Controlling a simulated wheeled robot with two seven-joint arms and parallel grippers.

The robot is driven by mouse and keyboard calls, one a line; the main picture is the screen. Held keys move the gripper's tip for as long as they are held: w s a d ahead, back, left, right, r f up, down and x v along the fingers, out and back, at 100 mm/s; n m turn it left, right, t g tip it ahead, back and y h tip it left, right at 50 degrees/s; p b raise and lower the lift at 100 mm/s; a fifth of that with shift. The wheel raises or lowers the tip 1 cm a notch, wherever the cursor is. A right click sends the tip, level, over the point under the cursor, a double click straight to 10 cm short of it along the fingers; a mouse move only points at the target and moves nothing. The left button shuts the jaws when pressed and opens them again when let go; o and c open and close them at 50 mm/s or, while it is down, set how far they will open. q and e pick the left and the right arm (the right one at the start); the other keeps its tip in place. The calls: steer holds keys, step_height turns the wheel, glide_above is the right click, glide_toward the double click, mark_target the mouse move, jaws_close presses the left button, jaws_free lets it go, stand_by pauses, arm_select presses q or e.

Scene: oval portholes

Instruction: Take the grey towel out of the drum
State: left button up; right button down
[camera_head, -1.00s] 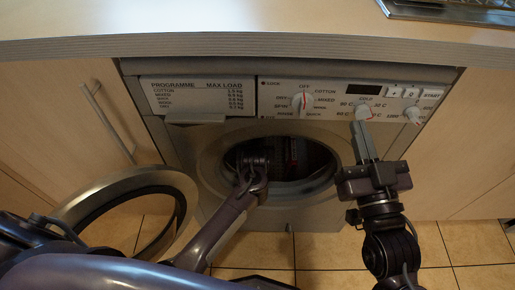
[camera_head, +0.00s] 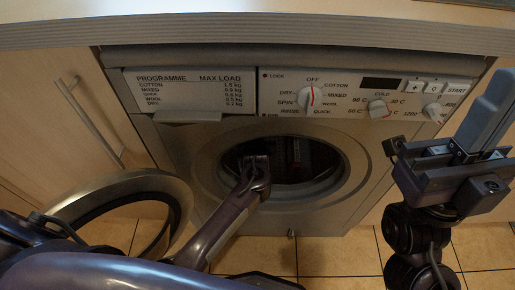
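The washing machine's round drum opening (camera_head: 318,188) faces me, dark inside. I cannot make out the grey towel in it. The round door (camera_head: 176,207) hangs wide open on the left. My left gripper (camera_head: 256,162) reaches into the mouth of the drum; its fingers are small and dark, and whether they are open or shut does not show. My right gripper (camera_head: 490,112) is raised at the right, in front of the machine's right edge and apart from the drum. Its fingers point up and look close together, with nothing seen between them.
The control panel (camera_head: 350,97) with its dials is above the drum. A wooden counter (camera_head: 300,32) overhangs the machine. A cabinet with a metal handle (camera_head: 90,120) stands on the left. The tiled floor (camera_head: 335,257) is clear in front.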

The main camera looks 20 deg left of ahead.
arm_select(q)
steer(key=shift+w+f, duration=0.2)
steer(key=shift+f, duration=0.1)
steer(key=shift+r, duration=0.2)
steer(key=c, duration=1.3)
steer(key=shift+r, duration=0.1)
